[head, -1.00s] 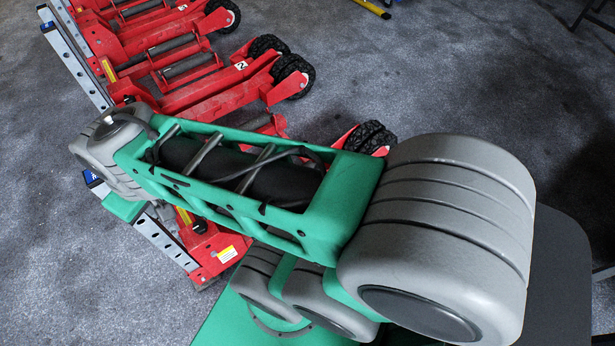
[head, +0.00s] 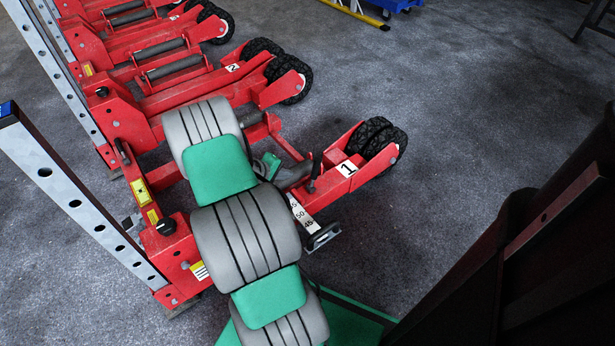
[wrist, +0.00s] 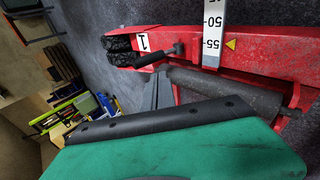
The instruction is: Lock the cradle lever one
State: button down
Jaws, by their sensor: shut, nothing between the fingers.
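The red cradle arm marked 1 (head: 336,174) of the near jack ends in a pair of black wheels (head: 372,145). In the wrist view, a black lever handle (wrist: 160,57) sits on this red arm beside the 1 label. In the head view the lever is hard to make out. My gripper shows in the wrist view as narrow grey fingers (wrist: 161,92), shut and empty, apparently just short of the lever; contact cannot be told. In the head view, my grey and green arm covers much of the jack, and the dark grey gripper (head: 293,176) is near the cradle arm.
A white scale plate (head: 300,213) with a black end handle (head: 323,237) sticks out beside the cradle arm. A grey roller (wrist: 225,86) lies along it. Another red jack marked 2 (head: 200,88) stands behind. Perforated metal uprights (head: 75,200) rise at left. Open floor lies at right.

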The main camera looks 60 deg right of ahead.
jog(key=b, duration=0.4)
send_near(313, 171)
notch_tip(313, 171, down, 4)
jog(key=d, duration=0.1)
jog(key=d+b, duration=0.1)
jog(key=s+d, duration=0.1)
jog(key=shift+d+f+b, duration=0.3)
jog(key=shift+d+b, duration=0.1)
jog(key=shift+s+d, duration=0.1)
jog(key=shift+d, duration=0.2)
jog(key=shift+r, duration=0.1)
jog(key=shift+a, duration=0.1)
